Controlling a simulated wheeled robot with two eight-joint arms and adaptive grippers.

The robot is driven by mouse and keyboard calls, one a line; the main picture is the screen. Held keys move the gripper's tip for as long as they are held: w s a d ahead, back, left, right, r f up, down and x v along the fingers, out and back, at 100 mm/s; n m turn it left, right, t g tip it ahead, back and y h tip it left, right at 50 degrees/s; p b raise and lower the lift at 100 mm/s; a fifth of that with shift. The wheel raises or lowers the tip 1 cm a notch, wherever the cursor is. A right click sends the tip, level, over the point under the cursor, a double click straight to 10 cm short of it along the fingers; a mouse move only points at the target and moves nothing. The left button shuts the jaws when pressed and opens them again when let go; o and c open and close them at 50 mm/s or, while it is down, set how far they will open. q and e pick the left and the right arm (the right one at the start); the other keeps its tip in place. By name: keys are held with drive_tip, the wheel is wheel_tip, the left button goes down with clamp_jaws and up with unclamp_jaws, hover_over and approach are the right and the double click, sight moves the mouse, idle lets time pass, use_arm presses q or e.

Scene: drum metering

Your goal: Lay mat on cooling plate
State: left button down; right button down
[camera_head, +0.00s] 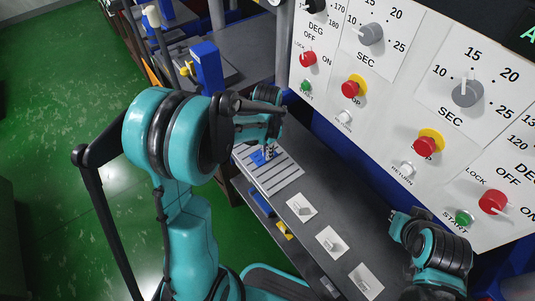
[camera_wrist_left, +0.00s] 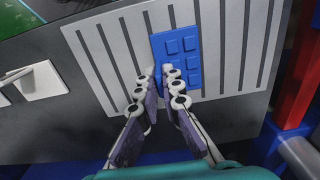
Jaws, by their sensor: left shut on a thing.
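The cooling plate (camera_head: 284,180) is a light grey plate with dark slots, on the grey bench in the head view. It fills the upper middle of the left wrist view (camera_wrist_left: 235,70). The mat (camera_wrist_left: 176,48) is blue with raised square pads and appears over the plate's slots. In the head view the mat (camera_head: 259,158) is partly hidden by my left gripper (camera_head: 269,150). My left gripper (camera_wrist_left: 160,78) is shut on the mat's near edge, its fingertips low over the plate. I cannot tell whether the mat fully touches the plate. My right gripper's fingers are not visible.
Several white square pieces with small handles (camera_head: 331,242) line the bench in front of the plate. A control panel (camera_head: 400,95) with knobs and buttons rises behind. A blue block (camera_head: 206,66) stands farther left. My right arm is at lower right.

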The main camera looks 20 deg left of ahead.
use_arm(q)
drive_tip(key=shift+f, duration=0.15)
drive_tip(key=c, duration=1.7)
unclamp_jaws()
